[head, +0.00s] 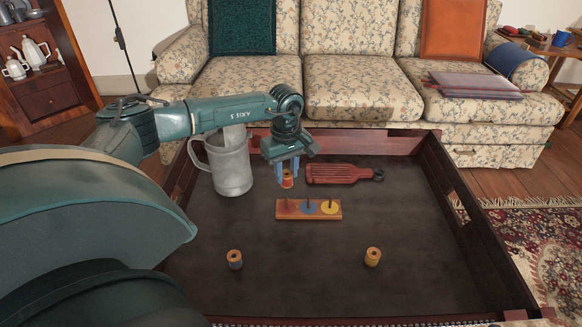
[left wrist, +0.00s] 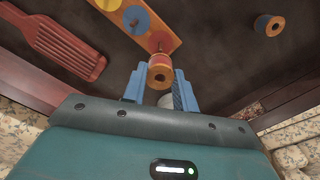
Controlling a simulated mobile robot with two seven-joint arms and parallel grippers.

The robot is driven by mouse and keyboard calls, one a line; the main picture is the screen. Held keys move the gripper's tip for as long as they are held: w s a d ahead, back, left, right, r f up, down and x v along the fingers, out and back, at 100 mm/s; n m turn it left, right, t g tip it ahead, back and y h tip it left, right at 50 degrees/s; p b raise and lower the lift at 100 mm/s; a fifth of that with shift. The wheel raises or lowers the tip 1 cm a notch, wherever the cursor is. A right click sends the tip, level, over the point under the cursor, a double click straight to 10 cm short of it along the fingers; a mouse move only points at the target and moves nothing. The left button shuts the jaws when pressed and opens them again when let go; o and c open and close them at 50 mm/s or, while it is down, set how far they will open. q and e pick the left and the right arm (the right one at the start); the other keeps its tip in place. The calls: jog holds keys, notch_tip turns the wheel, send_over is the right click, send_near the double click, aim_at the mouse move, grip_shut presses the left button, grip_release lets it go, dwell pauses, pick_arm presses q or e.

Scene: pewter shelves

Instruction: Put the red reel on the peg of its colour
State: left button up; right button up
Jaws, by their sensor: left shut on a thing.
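My left gripper (head: 287,172) points down, shut on the red reel (head: 287,182), a small wooden spool with a red band. The reel also shows between the blue fingers in the left wrist view (left wrist: 161,72). The peg board (head: 333,214) lies in the middle of the tray table, with red, blue and yellow discs, each with a peg. The red peg (head: 287,205) is at its left end; in the head view the reel appears just above and behind it. In the left wrist view the red peg (left wrist: 158,46) shows just beyond the reel. My right gripper is not seen.
A grey mug (head: 232,170) stands left of my gripper, and a red slotted paddle (head: 335,174) lies to the right. A blue reel (head: 234,262) and a yellow reel (head: 373,257) stand nearer the front. The raised table rim (head: 455,192) borders the surface; the front middle is clear.

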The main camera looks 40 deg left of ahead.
aim_at(287, 184)
pick_arm(q)
jog(key=shift+s, duration=0.1)
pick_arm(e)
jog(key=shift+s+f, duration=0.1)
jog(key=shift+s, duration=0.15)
pick_arm(q)
jog(key=shift+r, duration=0.1)
jog(key=shift+f, duration=0.45)
jog(key=shift+f+b, duration=0.35)
jog(key=shift+f, duration=0.15)
jog(key=shift+f+b, duration=0.3)
jog(key=shift+f, duration=0.2)
jog(key=shift+f+b, duration=0.35)
jog(key=shift+f, duration=0.6)
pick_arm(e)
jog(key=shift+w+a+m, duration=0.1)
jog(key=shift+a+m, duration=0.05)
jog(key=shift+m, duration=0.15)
pick_arm(q)
jog(key=shift+r, duration=0.1)
jog(key=shift+f+b, duration=0.5)
jog(key=shift+f, duration=0.6)
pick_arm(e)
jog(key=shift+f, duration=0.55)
